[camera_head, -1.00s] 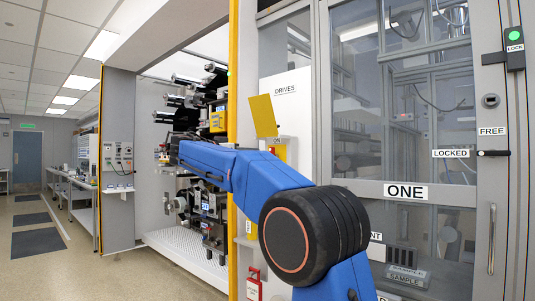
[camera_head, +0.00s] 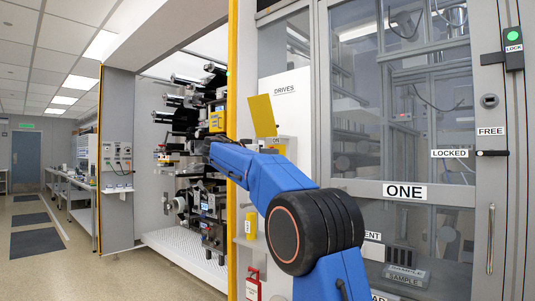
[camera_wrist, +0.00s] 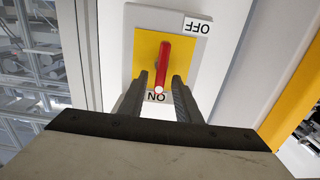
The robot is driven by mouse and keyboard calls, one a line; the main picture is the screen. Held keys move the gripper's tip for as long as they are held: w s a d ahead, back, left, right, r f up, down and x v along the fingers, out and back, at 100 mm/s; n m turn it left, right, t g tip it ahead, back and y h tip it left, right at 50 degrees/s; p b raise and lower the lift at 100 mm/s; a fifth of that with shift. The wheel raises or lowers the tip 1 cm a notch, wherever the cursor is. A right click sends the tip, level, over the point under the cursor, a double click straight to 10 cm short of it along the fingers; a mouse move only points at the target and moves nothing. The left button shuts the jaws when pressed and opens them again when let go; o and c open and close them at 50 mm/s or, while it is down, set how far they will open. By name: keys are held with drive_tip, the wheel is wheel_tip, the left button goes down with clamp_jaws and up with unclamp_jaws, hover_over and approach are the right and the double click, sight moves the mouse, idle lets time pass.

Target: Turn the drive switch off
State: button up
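The drive switch (camera_wrist: 163,58) has a red handle on a yellow plate, mounted on a grey box (camera_wrist: 206,50). The box shows from the wrist, picture upside down, with an OFF label (camera_wrist: 197,25) at the top and an ON label (camera_wrist: 157,96) at the bottom. The handle's end lies at the ON label. My gripper (camera_wrist: 161,84) is open, one dark finger on each side of the handle, with a visible gap at each side. In the head view the ON label (camera_head: 276,139) shows above my blue arm; the handle and fingers are hidden there.
A raised yellow flap (camera_head: 262,115) stands beside the DRIVES label (camera_head: 286,89). A yellow post (camera_head: 233,70) runs just left of the panel. The glazed cabinet door marked ONE (camera_head: 405,191) stands to the right. A walkway (camera_head: 95,250) lies open at left.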

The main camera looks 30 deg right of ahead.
clamp_jaws()
drive_tip(key=shift+n, duration=0.3)
drive_tip(key=n, duration=0.5)
drive_tip(key=w+f+n, duration=0.1)
drive_tip(key=n, duration=0.5)
drive_tip(key=w+f+n, duration=0.1)
drive_tip(key=n, duration=0.5)
drive_tip(key=shift+a, duration=0.35)
drive_tip(key=shift+f+n, duration=0.1)
drive_tip(key=shift+n, duration=0.2)
